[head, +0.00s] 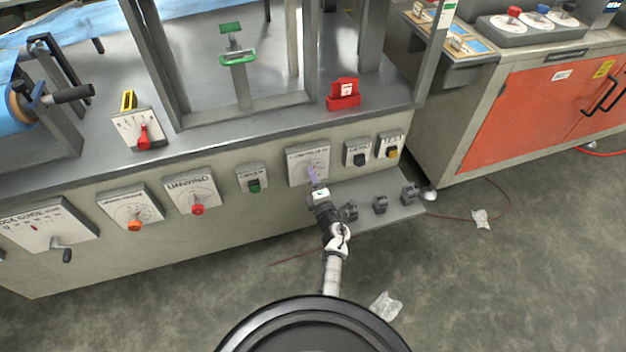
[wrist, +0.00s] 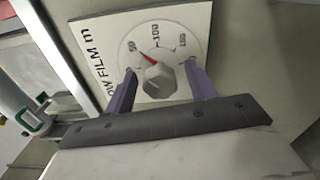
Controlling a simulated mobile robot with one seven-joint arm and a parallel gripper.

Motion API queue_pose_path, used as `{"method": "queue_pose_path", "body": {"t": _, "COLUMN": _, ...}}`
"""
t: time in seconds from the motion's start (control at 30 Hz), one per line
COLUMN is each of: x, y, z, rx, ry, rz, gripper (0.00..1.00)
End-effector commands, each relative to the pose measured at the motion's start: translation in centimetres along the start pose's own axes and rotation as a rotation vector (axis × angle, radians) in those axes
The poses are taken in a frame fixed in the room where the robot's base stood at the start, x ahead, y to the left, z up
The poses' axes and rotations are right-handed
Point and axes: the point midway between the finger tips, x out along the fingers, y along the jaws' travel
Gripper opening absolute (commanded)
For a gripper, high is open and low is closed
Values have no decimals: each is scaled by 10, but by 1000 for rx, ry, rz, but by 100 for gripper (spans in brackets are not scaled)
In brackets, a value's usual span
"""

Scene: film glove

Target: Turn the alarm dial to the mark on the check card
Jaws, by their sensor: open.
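Other panel controls flank the plate: a green switch (head: 254,186) on the left, a black one (head: 360,158) and a yellow one (head: 391,151) on the right. A low grey shelf (head: 365,190) with several dark knobs sits below, close to my arm.

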Motion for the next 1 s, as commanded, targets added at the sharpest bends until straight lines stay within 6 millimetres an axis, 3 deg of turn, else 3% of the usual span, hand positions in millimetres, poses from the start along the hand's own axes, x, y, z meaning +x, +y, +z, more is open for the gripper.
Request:
{"method": "queue_pose_path", "body": {"t": 0.17, "x": -25, "y": 0, "z": 0, "rx": 0, "ry": -2, "rz": -3, "gripper": 55}}
{"method": "queue_pose_path", "body": {"t": 0.4, "x": -81, "y": -1, "z": 0, "rx": 1, "ry": -2, "rz": -3, "gripper": 55}}
{"method": "queue_pose_path", "body": {"t": 0.6, "x": -117, "y": -1, "z": -1, "rx": 0, "ry": -1, "rz": -2, "gripper": 55}}
{"method": "queue_pose_path", "body": {"t": 0.8, "x": -134, "y": 0, "z": 0, "rx": 0, "ry": 0, "rz": 0, "gripper": 55}}
{"method": "queue_pose_path", "body": {"t": 1.0, "x": -135, "y": 0, "z": 0, "rx": 0, "ry": 0, "rz": 0, "gripper": 55}}
